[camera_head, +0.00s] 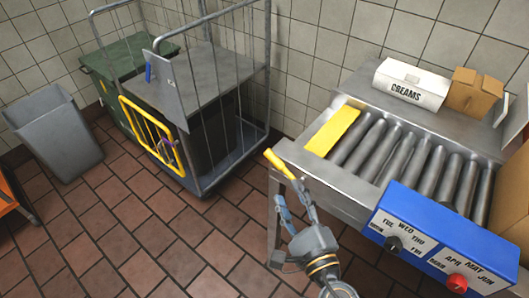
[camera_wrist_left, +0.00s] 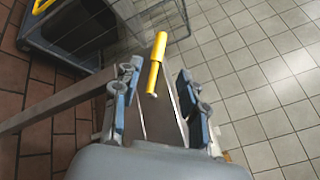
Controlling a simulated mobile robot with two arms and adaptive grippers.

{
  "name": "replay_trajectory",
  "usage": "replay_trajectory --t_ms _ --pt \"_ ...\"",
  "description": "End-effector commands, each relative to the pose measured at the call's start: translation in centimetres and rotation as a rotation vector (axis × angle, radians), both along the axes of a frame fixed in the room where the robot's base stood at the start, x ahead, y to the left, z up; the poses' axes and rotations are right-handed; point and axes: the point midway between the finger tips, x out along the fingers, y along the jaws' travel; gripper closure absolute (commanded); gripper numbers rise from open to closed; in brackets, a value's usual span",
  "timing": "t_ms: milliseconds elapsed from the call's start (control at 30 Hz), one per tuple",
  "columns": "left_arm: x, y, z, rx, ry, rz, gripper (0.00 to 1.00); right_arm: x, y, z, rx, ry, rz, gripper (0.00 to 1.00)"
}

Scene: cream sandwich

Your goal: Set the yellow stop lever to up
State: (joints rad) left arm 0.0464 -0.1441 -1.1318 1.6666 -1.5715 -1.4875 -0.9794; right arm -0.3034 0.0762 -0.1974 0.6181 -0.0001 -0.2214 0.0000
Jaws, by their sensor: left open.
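The yellow stop lever (camera_head: 279,164) sticks out at the left front corner of the roller conveyor (camera_head: 350,187). It slants in the head view, with its free end toward the upper left. A yellow plate (camera_head: 332,131) lies across the conveyor's left end. My left gripper (camera_head: 293,198) is open and empty, just below the lever in the head view. In the left wrist view the lever (camera_wrist_left: 157,62) shows ahead, between the open fingers (camera_wrist_left: 158,82). I cannot tell whether a finger touches it. My right gripper is not in view.
A blue control box (camera_head: 440,246) with a black knob (camera_head: 393,243) and a red knob (camera_head: 456,283) is on the conveyor's front. A CREAMS box (camera_head: 411,84) stands behind the rollers. A wire cage cart (camera_head: 205,85) and grey bin (camera_head: 58,130) stand left. Tiled floor between is clear.

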Motion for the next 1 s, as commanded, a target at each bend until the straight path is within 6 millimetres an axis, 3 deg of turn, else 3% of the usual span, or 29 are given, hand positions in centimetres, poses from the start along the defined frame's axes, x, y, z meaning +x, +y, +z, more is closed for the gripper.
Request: replay_trajectory --t_ms 500,700,1000 --pt "9.7 3.6 0.1 0.002 -0.001 0.001 0.57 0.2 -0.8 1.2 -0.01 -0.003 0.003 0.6" --pt "11.3 4.2 0.0 0.0 0.001 0.0 0.57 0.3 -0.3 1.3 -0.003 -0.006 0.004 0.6" --pt "11.6 4.3 -0.1 -0.001 0.002 0.001 0.57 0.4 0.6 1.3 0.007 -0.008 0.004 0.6"
